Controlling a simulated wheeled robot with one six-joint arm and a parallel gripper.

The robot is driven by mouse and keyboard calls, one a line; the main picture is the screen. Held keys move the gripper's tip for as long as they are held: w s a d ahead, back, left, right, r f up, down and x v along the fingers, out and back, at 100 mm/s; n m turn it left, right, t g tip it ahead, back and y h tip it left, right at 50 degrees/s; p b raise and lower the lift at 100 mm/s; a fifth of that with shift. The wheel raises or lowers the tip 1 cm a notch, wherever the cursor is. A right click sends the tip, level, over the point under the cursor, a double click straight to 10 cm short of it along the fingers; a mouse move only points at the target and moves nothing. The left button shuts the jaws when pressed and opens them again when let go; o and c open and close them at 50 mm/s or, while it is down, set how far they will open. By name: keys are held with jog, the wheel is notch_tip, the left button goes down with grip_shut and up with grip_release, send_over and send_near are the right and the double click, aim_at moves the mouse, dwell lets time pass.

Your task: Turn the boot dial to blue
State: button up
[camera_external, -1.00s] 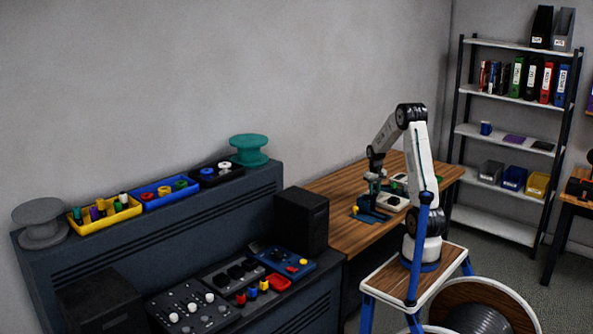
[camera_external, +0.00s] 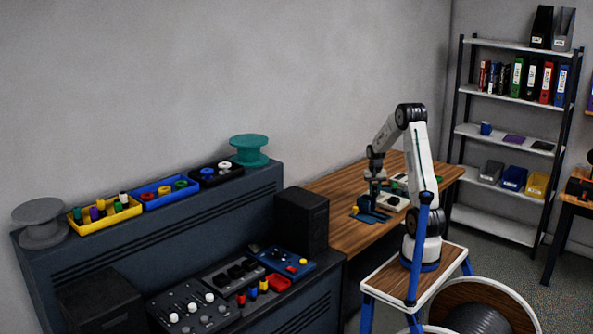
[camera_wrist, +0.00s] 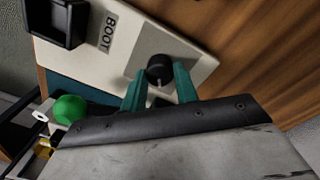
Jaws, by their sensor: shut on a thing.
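The boot dial (camera_wrist: 159,68) is a round black knob with a light pointer line, on a cream panel (camera_wrist: 205,68) marked BOOT in the wrist view. The pointer line faces down toward my gripper. My gripper (camera_wrist: 158,88) has two teal fingers, one on each side of the dial, shut on it. In the external view my gripper (camera_external: 374,186) is lowered over the panel on the wooden workbench. I cannot make out any blue mark near the dial; the fingers hide part of the panel around it.
A black socket-like box (camera_wrist: 58,20) stands on the panel beside the BOOT label. A green ball-shaped knob (camera_wrist: 69,109) is at the lower left in the wrist view. The wooden bench (camera_external: 345,225) has bare room in front of the panel.

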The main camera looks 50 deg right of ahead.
aim_at(374, 191)
jog(key=o, duration=1)
jog(key=shift+c, duration=0.2)
notch_tip(374, 191, up, 8)
jog(key=shift+w+a+f, duration=0.1)
